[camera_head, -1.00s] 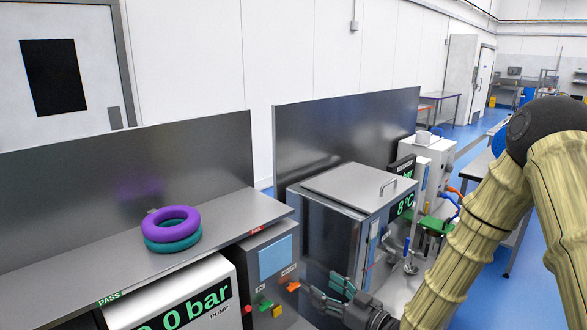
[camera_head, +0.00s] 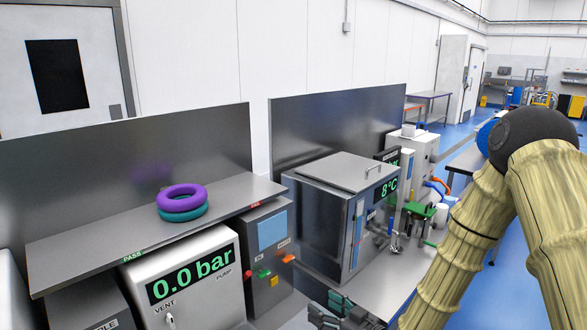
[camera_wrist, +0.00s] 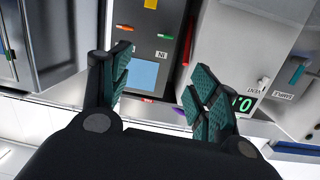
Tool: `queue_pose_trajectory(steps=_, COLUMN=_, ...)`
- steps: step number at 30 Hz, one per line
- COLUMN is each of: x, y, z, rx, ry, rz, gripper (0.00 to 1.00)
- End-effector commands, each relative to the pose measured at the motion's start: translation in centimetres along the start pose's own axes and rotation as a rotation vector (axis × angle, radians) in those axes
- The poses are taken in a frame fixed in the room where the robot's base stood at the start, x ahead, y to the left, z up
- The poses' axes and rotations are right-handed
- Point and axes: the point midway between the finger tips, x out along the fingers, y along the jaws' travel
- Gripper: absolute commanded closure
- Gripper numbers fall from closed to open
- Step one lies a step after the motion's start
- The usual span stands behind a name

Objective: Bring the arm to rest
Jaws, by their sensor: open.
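My gripper (camera_head: 338,308) shows at the bottom of the head view, in front of the steel cabinet, partly cut off by the lower edge. In the wrist view my gripper (camera_wrist: 160,85) has its two dark teal fingers spread apart with nothing between them. My arm, in a tan ribbed cover, bends at a dark elbow on the right of the head view. The gripper touches nothing that I can see.
A purple ring (camera_head: 182,191) lies on a teal ring (camera_head: 184,214) on the steel shelf (camera_head: 85,250). Below is a pump unit (camera_head: 222,290) reading 0.0 bar. A control box (camera_head: 262,287) and a steel cabinet (camera_head: 318,226) reading 8°C stand nearby. Blue floor (camera_head: 505,215) is clear at right.

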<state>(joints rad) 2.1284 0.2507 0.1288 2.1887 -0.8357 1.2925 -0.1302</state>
Motion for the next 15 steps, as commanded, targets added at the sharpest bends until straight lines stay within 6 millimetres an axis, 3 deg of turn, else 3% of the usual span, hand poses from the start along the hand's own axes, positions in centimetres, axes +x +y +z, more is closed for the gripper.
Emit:
queue_pose_trajectory(steps=8, x=-2.1, y=-0.5, z=8.3, rx=0.086, ry=-0.178, rz=0.074, gripper=0.39)
queue_pose_trajectory(steps=15, x=-6.8, y=-2.0, z=20.1, rx=0.213, ry=-0.451, rz=0.185, gripper=0.39)
